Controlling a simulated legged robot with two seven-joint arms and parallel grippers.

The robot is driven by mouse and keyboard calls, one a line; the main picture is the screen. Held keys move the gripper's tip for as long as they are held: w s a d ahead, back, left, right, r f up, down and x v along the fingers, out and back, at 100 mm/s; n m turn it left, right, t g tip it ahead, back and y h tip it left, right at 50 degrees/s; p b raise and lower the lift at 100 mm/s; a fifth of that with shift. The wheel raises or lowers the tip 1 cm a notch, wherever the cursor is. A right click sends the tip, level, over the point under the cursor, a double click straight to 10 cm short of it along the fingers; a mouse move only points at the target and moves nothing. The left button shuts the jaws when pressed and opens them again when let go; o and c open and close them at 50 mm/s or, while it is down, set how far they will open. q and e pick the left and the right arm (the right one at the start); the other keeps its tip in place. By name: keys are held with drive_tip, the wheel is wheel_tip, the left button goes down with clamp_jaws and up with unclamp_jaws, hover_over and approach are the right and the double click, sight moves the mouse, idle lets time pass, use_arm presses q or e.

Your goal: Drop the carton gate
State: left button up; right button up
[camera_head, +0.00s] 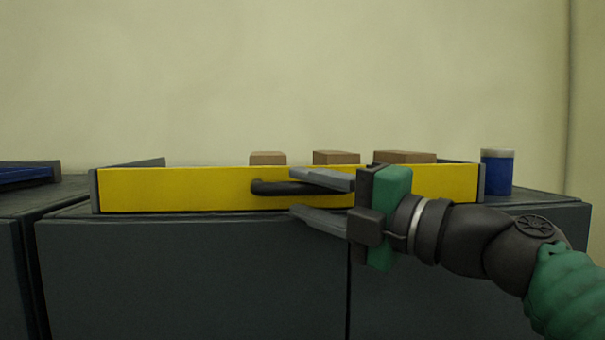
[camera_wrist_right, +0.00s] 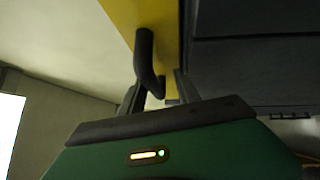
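The carton gate (camera_head: 180,190) is a long yellow panel standing upright along the front edge of a dark cabinet top. A black bar handle (camera_head: 270,188) sits on its front face near the middle. My right gripper (camera_head: 291,191) is open in front of the gate, coming from the right. Its two fingers lie above and below the handle's right part. In the right wrist view, the handle (camera_wrist_right: 144,55) reaches down between the two finger tips (camera_wrist_right: 158,88); I cannot tell whether they touch it. My left gripper is not in view.
Several brown cartons, one of them here (camera_head: 336,157), show over the gate's top edge. A blue can with a pale lid (camera_head: 497,172) stands on the cabinet (camera_head: 190,275) right of the gate. A blue item (camera_head: 25,174) lies on another cabinet at far left.

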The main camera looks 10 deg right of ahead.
sight(288, 189)
drive_tip(key=a, duration=0.2)
drive_tip(key=shift+a+r, duration=0.3)
drive_tip(key=shift+r, duration=0.1)
drive_tip(key=shift+s+a+r, duration=0.15)
drive_tip(key=shift+s, duration=0.2)
drive_tip(key=shift+d, duration=0.4)
drive_tip(key=shift+w+d+f, duration=0.3)
drive_tip(key=shift+w+d, duration=0.2)
drive_tip(key=shift+w, duration=0.25)
drive_tip(key=c, duration=0.4)
drive_tip(key=shift+d, duration=0.1)
drive_tip(key=shift+c, duration=1.3)
drive_tip(key=shift+s, duration=0.2)
clamp_jaws()
drive_tip(key=shift+a, duration=0.2)
